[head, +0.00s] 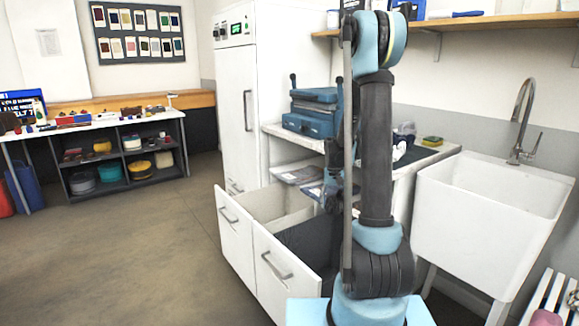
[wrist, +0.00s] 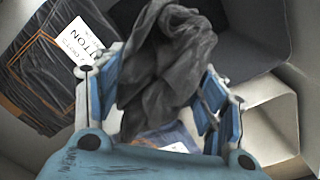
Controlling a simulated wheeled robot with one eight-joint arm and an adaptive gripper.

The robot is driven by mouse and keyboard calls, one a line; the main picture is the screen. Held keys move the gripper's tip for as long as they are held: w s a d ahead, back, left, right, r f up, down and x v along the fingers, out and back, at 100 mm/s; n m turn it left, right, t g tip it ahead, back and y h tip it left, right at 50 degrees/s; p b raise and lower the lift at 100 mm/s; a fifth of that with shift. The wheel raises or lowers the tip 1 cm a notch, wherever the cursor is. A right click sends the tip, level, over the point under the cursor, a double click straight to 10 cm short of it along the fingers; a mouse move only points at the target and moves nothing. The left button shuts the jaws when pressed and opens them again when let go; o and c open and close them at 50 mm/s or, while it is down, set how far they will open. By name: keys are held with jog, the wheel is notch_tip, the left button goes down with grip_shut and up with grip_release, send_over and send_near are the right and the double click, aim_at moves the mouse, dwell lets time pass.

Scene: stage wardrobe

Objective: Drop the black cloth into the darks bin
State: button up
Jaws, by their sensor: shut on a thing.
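My gripper (wrist: 165,88) is shut on a crumpled black cloth (wrist: 172,50), which bunches up between the blue fingers in the wrist view. In the head view my arm hides most of the gripper, and I cannot make out the cloth. A dark-lined bin (head: 312,240), which looks like the darks bin, sits in the nearer open drawer. Its dark grey inside also shows behind the cloth in the wrist view (wrist: 258,38). A pale bin (head: 290,208) is in the farther open drawer. I cannot tell the cloth's height above the bins.
A dark garment with orange stitching (wrist: 42,75) and a white printed label (wrist: 85,38) lies at left in the wrist view. A blue case (head: 308,122) stands on the counter. A white sink (head: 490,205) is at right. The floor (head: 130,250) at left is clear.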

jog(key=shift+f, duration=0.95)
jog(key=o, duration=0.8)
jog(key=shift+s, duration=0.1)
jog(key=shift+o, duration=0.2)
jog(key=shift+r, duration=0.15)
jog(key=r, duration=1.1)
jog(key=shift+a+r, duration=0.3)
jog(key=shift+a, duration=0.05)
